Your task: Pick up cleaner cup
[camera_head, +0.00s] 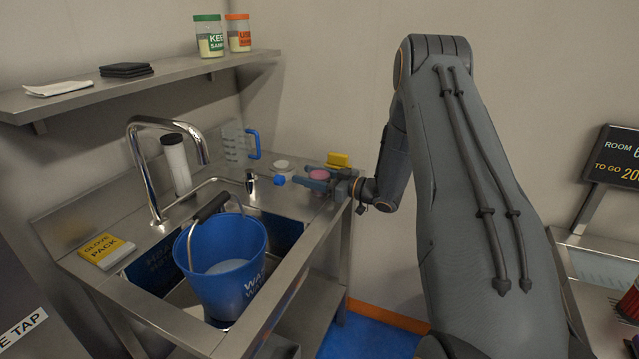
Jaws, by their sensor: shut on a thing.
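A small cup with a round pink top (319,174), which looks like the cleaner cup, is at the right end of the steel sink counter. My gripper (313,181) reaches in from the right and is shut around this cup. The gripper's blue-grey fingers hide most of the cup's side. I cannot tell whether the cup's base touches the counter.
A yellow block (338,159) and a white round lid-like item (283,167) are close to the cup. A clear jug with a blue handle (236,144) stands behind. A blue bucket (226,275) sits in the sink under a tall tap (150,170). A shelf (170,78) hangs above.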

